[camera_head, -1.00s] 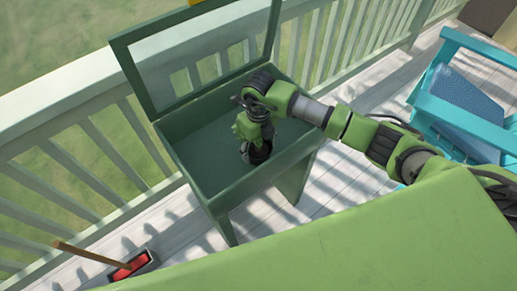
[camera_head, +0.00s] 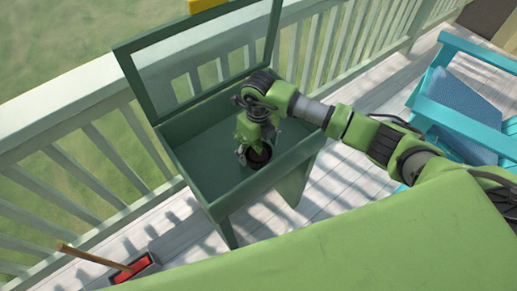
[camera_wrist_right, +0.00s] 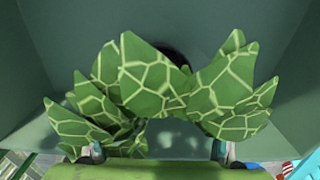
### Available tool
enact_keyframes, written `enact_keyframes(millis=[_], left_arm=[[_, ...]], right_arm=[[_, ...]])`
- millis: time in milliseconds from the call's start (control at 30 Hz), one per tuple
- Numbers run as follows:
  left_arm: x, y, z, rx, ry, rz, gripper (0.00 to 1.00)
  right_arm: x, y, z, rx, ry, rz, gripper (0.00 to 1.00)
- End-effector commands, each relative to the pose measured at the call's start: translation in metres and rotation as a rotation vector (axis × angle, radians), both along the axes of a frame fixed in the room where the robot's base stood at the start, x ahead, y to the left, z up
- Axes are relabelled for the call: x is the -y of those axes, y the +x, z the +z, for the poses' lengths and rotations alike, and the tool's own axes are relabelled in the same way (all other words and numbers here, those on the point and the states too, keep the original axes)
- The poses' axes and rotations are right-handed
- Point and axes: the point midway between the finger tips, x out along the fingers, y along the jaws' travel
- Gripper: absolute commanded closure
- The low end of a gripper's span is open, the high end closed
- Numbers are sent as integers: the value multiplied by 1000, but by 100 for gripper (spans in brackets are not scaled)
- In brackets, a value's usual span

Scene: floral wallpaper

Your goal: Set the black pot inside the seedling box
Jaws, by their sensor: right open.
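The seedling box (camera_head: 196,150) is a dark green wooden box on legs, with its framed glass lid raised at the back. The black pot (camera_head: 259,161) is inside it, near the right front part of the floor. A plant with green leaves and pale veins (camera_wrist_right: 150,85) fills the right wrist view. A dark bit of the pot (camera_wrist_right: 174,52) shows behind the leaves. My right gripper (camera_head: 256,147) reaches down into the box. Its fingers are open, one either side of the pot and plant. My left gripper is out of view.
A pale green railing (camera_head: 60,115) runs behind the box. A turquoise chair (camera_head: 460,110) stands at the right. The left side of the box floor is clear.

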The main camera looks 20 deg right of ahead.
Motion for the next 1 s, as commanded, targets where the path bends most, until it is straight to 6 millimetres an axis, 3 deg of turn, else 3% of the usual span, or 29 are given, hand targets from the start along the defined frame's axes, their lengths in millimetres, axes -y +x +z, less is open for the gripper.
enact_keyframes(millis=[33,200,433,600,1000], left_arm=[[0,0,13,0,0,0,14],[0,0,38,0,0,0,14],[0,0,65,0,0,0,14],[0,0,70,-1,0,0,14],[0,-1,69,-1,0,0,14]], right_arm=[[0,1,16,1,-1,0,25],[0,1,51,3,0,1,25],[0,0,91,1,-1,1,25],[0,0,100,0,0,1,25],[0,0,99,0,0,1,25]])
